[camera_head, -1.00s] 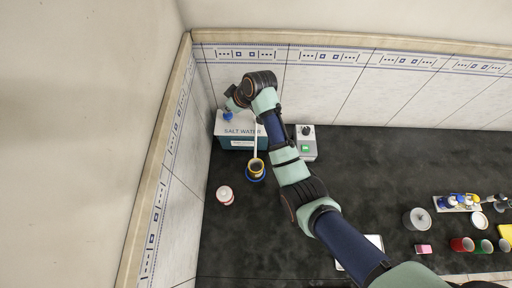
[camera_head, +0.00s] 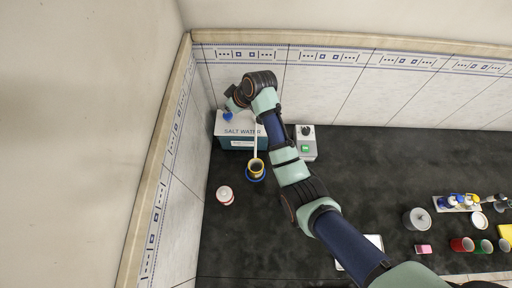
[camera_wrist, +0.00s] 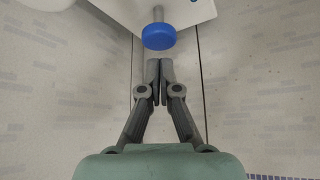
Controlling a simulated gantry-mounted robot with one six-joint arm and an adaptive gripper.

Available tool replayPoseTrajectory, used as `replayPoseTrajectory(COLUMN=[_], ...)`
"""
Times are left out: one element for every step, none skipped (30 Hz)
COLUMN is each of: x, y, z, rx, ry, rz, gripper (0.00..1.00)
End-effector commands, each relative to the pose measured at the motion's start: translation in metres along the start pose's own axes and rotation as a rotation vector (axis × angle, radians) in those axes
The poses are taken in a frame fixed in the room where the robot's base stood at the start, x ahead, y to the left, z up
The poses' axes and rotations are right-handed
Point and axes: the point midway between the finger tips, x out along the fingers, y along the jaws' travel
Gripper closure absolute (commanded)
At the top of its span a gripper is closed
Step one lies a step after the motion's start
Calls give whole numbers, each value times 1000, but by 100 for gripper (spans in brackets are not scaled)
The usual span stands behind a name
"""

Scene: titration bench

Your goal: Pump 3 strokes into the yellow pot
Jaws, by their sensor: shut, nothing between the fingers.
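The salt water dispenser (camera_head: 240,132) is a white and teal box at the back left. A blue pump knob (camera_head: 228,116) stands on it; in the wrist view the knob (camera_wrist: 158,37) sits on a short grey stem. My gripper (camera_wrist: 160,62) is shut and empty. Its fingertips show just beside the knob, with a small visible gap. In the head view my gripper is at the knob, partly hidden by my wrist.
A device with a green display (camera_head: 306,142) stands right of the dispenser. A white and red jar (camera_head: 225,195) is left of the pot. A grey lidded pot (camera_head: 417,219), red cup (camera_head: 461,245) and bottle rack (camera_head: 458,203) stand far right. Walls close the left and back.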

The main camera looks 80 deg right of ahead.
Motion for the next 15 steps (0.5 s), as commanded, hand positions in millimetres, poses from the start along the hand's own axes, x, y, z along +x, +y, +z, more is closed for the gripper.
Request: replayPoseTrajectory(x=[0,0,0,0,0,0,1,2,3,4,4,6,7,8,9], y=[0,0,0,0,0,0,0,0,0,0,0,0,0,0,0], z=[0,0,0,0,0,0,1,1,2,3,3,4,5,5,6], rx=[0,0,0,0,0,0,0,0,0,0,0,0,0,0,0], ry=[0,0,0,0,0,0,0,0,-1,-1,-1,-1,-1,-1,-1], rz=[0,0,0,0,0,0,0,0,0,0,-1,-1,-1,-1,-1], gripper=[100,100,100,100,100,100,100,100,100,100,100,100,100,100,100])
